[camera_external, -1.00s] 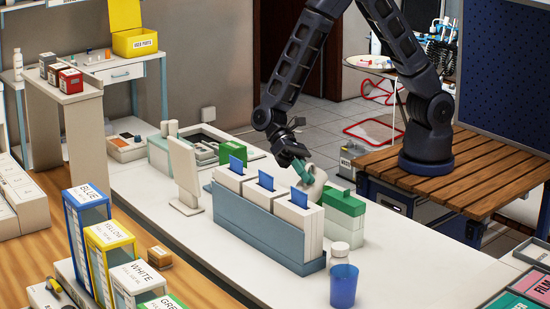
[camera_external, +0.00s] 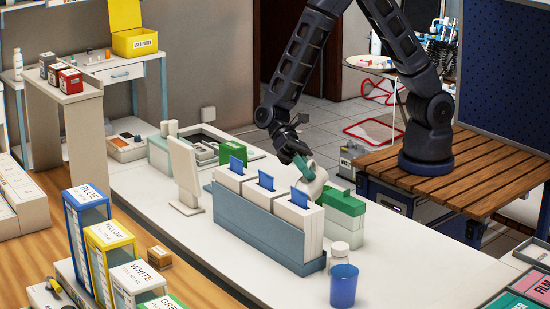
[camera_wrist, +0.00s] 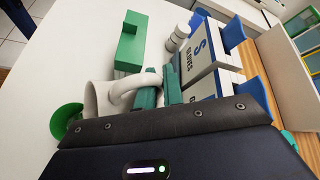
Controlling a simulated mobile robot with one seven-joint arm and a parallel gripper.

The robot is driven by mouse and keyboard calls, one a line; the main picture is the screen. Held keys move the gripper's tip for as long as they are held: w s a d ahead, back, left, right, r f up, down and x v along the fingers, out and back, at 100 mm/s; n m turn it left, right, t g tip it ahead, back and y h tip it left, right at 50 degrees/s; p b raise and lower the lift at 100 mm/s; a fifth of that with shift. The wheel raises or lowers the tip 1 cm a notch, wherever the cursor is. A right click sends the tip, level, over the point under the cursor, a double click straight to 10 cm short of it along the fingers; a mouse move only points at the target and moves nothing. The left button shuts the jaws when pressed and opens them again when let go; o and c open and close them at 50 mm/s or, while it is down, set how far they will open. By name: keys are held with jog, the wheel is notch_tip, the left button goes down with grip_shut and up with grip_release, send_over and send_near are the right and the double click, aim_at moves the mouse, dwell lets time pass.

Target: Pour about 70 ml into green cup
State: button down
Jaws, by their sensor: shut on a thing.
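My gripper (camera_external: 300,162), with teal fingertips, is shut on the handle of a white jug (camera_external: 314,184). In the wrist view the fingertips (camera_wrist: 150,90) close around the handle of the jug (camera_wrist: 98,98). The jug is held behind the row of glove boxes, and it looks tilted in the external view. The green cup (camera_wrist: 66,119) shows at the left in the wrist view, close beside the jug and partly covered by my gripper body. The green cup is hidden in the external view. The liquid cannot be seen.
Glove boxes (camera_external: 297,223) in a blue-grey holder (camera_external: 250,226) stand in front of the jug. A green-topped box (camera_external: 343,203) is just right of it. A white bottle (camera_external: 340,257) and a blue cup (camera_external: 343,286) stand nearer. Free counter lies to the right.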

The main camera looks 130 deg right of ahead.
aim_at(304, 189)
jog(key=shift+s+d+r, duration=0.1)
jog(key=shift+s+r, duration=0.1)
jog(key=shift+r, duration=0.1)
jog(key=shift+s, duration=0.1)
dwell(0.3)
jog(key=shift+w+f, duration=0.15)
jog(key=shift+w, duration=0.05)
jog(key=shift+w+a+f+m+g+h, duration=0.2)
jog(key=shift+w+f+m+g, duration=0.15)
jog(key=shift+f, duration=0.2)
jog(key=shift+w+a+f+m+g+h, duration=0.1)
jog(key=shift+w+f+m+g+h, duration=0.2)
jog(key=shift+f, duration=0.25)
jog(key=shift+w+a+f+m+g+h, duration=0.15)
jog(key=shift+w+f+m+g, duration=0.1)
jog(key=shift+f+g, duration=0.25)
jog(key=shift+w+f+m+g+h, duration=0.15)
jog(key=shift+w+f+m+g, duration=0.1)
jog(key=shift+f, duration=0.3)
jog(key=shift+w+a+r+m+g+h, duration=0.15)
jog(key=shift+r+m+g, duration=0.1)
jog(key=shift+r, duration=0.5)
jog(key=shift+w+r+m+g+h, duration=0.15)
jog(key=shift+r+m+g, duration=0.1)
jog(key=shift+r, duration=0.5)
jog(key=shift+w+b, duration=0.1)
jog(key=shift+b, duration=0.2)
